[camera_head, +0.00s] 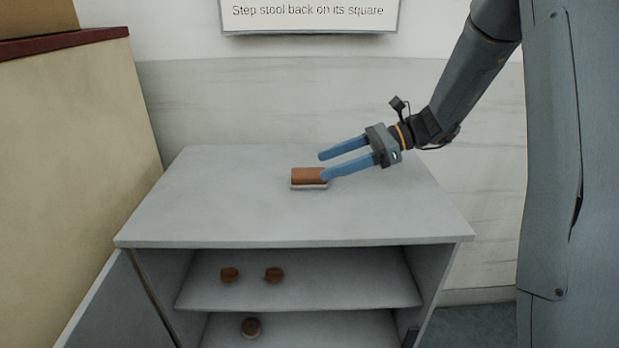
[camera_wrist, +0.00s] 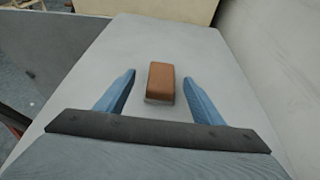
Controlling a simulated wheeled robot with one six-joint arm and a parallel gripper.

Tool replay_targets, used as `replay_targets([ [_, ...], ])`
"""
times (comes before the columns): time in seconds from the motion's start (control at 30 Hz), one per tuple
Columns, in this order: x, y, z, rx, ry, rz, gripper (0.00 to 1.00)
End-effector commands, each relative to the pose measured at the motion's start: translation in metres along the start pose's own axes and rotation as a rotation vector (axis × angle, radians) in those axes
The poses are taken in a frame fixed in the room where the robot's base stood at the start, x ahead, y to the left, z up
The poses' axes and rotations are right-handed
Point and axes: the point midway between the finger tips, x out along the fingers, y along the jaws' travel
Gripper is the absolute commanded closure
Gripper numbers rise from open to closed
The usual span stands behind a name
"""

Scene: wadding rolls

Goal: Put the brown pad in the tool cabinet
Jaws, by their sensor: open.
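The brown pad (camera_head: 308,176) is a small block with a pale base, lying on top of the grey tool cabinet (camera_head: 240,210). In the wrist view the brown pad (camera_wrist: 161,80) lies ahead between the two blue fingers. My gripper (camera_head: 322,165) is open and empty, with one fingertip overlapping the pad's right end in the head view. In the wrist view my gripper (camera_wrist: 158,76) has clear space on both sides of the pad.
Two small brown round things (camera_head: 230,274) (camera_head: 274,273) sit on the cabinet's upper shelf (camera_head: 340,285), and another (camera_head: 251,327) is on the lower shelf. A tan box-like unit (camera_head: 75,150) stands left; a wall (camera_head: 230,95) is behind.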

Motion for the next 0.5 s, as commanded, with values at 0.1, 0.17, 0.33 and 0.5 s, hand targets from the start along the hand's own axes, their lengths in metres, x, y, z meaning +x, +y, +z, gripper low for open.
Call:
replay_targets([
  [0.1,0.008,-0.001,-0.002,0.001,0.0,0.0,0.38],
  [0.17,0.015,-0.001,-0.004,0.002,0.001,0.001,0.38],
  [0.33,0.039,-0.003,-0.009,0.001,0.001,0.003,0.38],
  [0.5,0.052,-0.004,-0.01,0.001,0.002,0.0,0.38],
])
